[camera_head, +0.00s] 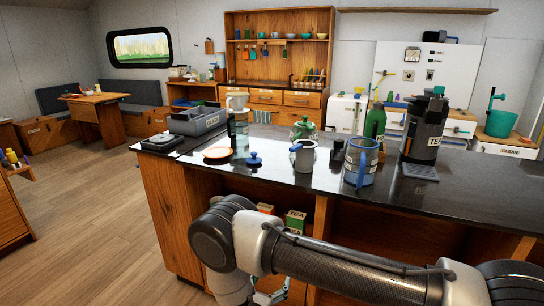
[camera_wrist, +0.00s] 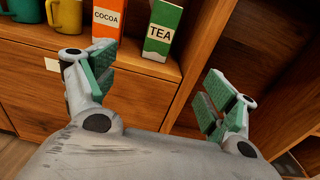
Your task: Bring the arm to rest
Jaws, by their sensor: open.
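My arm reaches across the front of the counter in the head view, low and below the countertop. My gripper (camera_wrist: 160,88) is open in the wrist view, with its two green-padded fingers wide apart and nothing between them. It also shows partly at the bottom edge of the head view (camera_head: 270,296). Beyond the fingers, an orange and white COCOA box (camera_wrist: 106,22) and a green and white TEA box (camera_wrist: 161,30) stand on a wooden shelf under the counter. The fingers appear apart from both boxes.
Yellow and green mugs (camera_wrist: 66,14) stand left of the boxes. The floor (camera_head: 90,220) at left is clear.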

